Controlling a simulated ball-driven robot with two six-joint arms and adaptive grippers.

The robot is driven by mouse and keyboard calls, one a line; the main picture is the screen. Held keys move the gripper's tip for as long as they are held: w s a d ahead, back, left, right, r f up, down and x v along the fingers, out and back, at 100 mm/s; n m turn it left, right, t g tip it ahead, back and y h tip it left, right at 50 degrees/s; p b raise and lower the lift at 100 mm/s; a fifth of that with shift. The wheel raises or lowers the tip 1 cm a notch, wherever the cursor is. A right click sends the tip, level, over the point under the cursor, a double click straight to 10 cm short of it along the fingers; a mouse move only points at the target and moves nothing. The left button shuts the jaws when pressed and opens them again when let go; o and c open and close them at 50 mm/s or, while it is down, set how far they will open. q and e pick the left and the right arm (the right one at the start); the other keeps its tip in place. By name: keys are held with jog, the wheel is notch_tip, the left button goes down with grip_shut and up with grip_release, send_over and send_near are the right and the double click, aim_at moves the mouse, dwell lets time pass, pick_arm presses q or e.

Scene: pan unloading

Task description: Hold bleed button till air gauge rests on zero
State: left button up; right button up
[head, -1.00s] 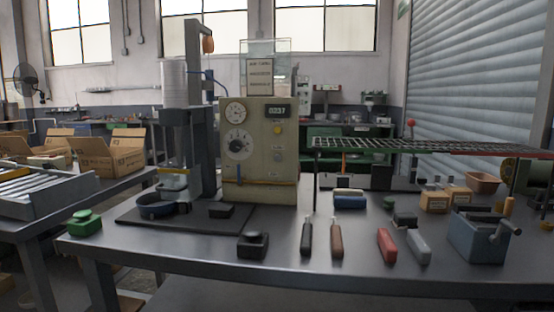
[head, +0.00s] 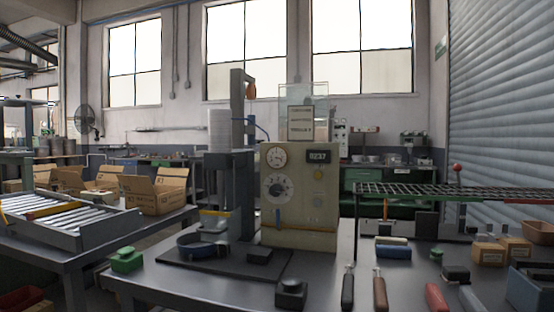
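A beige control box (head: 300,198) stands on the dark workbench beside a grey press column (head: 239,150). Its face carries a small round gauge (head: 276,156) at the upper left, a larger dial (head: 277,188) below it and a dark digital display (head: 318,156). A yellow button (head: 318,174) and a grey round knob (head: 317,201) sit on its right side. The gauge needle is too small to read. I cannot tell which control is the bleed button. Neither gripper is in view.
A blue round pan (head: 198,245) lies on a black mat (head: 220,262) under the press. Black blocks (head: 291,292) and a green weight (head: 127,259) are on the bench. A wire rack (head: 440,190) spans the right side. A roller conveyor (head: 75,217) stands left.

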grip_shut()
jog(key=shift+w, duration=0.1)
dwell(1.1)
